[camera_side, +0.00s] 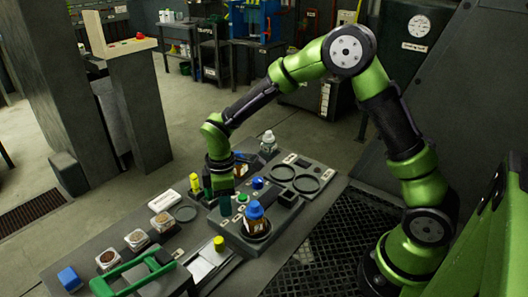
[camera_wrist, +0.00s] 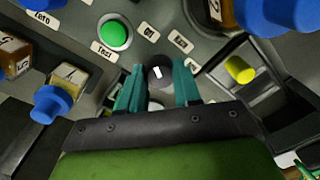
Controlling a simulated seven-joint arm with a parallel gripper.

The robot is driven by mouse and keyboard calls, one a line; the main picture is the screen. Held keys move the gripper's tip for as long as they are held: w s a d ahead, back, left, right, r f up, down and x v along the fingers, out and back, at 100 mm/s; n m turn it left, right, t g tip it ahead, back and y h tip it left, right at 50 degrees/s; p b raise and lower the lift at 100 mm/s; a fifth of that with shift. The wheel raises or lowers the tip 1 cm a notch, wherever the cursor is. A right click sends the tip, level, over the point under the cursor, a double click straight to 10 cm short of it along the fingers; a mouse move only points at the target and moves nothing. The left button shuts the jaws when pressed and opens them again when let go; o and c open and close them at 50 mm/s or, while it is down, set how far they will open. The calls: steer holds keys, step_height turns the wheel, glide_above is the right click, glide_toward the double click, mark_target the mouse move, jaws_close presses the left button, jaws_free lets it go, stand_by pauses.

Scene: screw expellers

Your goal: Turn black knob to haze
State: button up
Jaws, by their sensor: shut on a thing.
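The black knob (camera_wrist: 158,72) with a white pointer mark sits on the grey panel in the wrist view. My gripper (camera_wrist: 158,88) has its two teal fingers on either side of the knob, closed on it. Small labels stand around the knob; one reads "Off" (camera_wrist: 149,33), and another beside it (camera_wrist: 181,41) is too blurred to read surely. A label for haze cannot be made out. In the side view my gripper (camera_side: 221,187) points down at the panel (camera_side: 235,228), and the knob is hidden there.
A green button (camera_wrist: 113,34) labelled "Test" is close left of the knob. A yellow knob (camera_wrist: 240,69) is to the right. Blue-capped bottles stand close by, one (camera_side: 255,218) on the panel's front. A green handle (camera_side: 130,275) is at the lower left in the side view.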

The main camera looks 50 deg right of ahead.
steer(key=shift+m, duration=0.3)
steer(key=m, duration=0.5)
steer(key=shift+m, duration=0.3)
steer(key=m, duration=0.5)
steer(key=shift+s+m+t, duration=0.1)
steer(key=shift+m+t, duration=0.2)
steer(key=o, duration=1.1)
steer(key=shift+c, duration=0.2)
step_height(320, 180, up, 17)
steer(key=shift+d, duration=0.4)
